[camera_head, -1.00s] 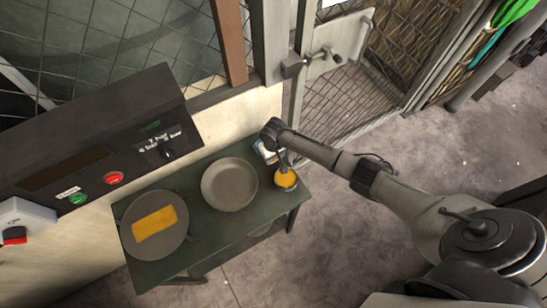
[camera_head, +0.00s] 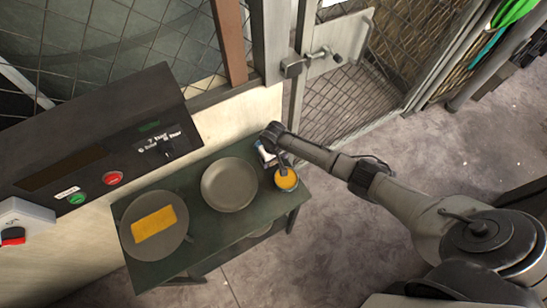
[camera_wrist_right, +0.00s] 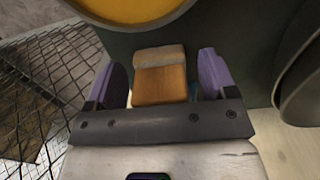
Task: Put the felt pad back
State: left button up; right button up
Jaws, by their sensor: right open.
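A small block-shaped pad (camera_wrist_right: 160,83), tan-brown with a paler grey-beige end that looks like felt, shows in the right wrist view. My right gripper (camera_wrist_right: 161,68) is open, with one purple finger on each side of the pad and visible gaps between. In the head view my right gripper (camera_head: 274,160) is low at the right end of the green table (camera_head: 228,232), beside a round tin with orange contents (camera_head: 286,179). The pad cannot be made out clearly there. My left gripper is not in view.
A grey bowl (camera_head: 229,185) stands mid-table. A yellow-orange cloth (camera_head: 154,224) lies on a round grey disc (camera_head: 130,208) at the left. A dark control panel (camera_head: 95,155) and a mesh gate (camera_head: 345,85) stand behind.

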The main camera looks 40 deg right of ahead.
jog(key=shift+r, duration=0.35)
notch_tip(320, 180, up, 12)
jog(key=shift+f+p, duration=0.15)
jog(key=shift+p, duration=0.9)
jog(key=s+a+f+n+t+y, duration=0.1)
jog(key=s+a+f+n, duration=0.1)
jog(key=s+a, duration=0.5)
jog(key=s+a+f+n+t, duration=0.15)
jog(key=s+a, duration=0.25)
jog(key=s, duration=0.6)
jog(key=s+r+t, duration=0.1)
jog(key=s+r, duration=0.6)
jog(key=s, duration=0.5)
jog(key=shift+s+d+n+h, duration=0.25)
jog(key=shift+d+n+h, duration=0.1)
jog(key=shift+d+h, duration=0.05)
jog(key=shift+r, duration=0.1)
notch_tip(320, 180, up, 18)
jog(key=p, duration=1.8)
